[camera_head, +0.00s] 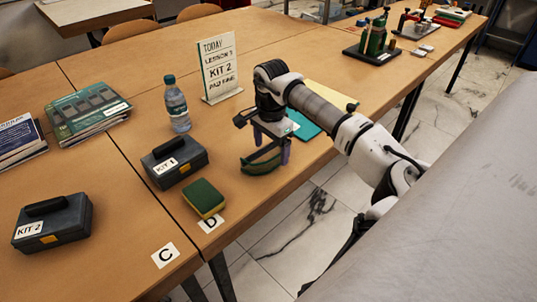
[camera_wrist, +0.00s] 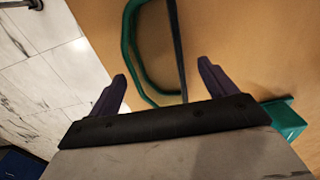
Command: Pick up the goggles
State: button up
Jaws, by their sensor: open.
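The goggles (camera_head: 262,168) are a green curved frame on the wooden table near its front edge, right of the KIT 1 case. In the wrist view the goggles (camera_wrist: 128,45) show as a green loop with a dark band along one side. My gripper (camera_head: 271,146) is just above them, pointing down, with its purple fingers apart. In the wrist view my gripper (camera_wrist: 162,72) is open, with part of the green loop and dark band between and beyond the fingertips. I cannot tell whether the fingers touch them. The far end of the loop is cut off.
The KIT 1 case (camera_head: 174,161), a green-yellow sponge (camera_head: 204,198) and a water bottle (camera_head: 177,106) stand left of my gripper. A sign (camera_head: 220,68) stands behind. A teal flat item (camera_head: 303,125) lies to the right. The KIT 2 case (camera_head: 53,222) is far left.

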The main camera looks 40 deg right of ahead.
jog(key=shift+f, duration=0.7)
jog(key=c, duration=1.1)
jog(key=shift+r, duration=0.2)
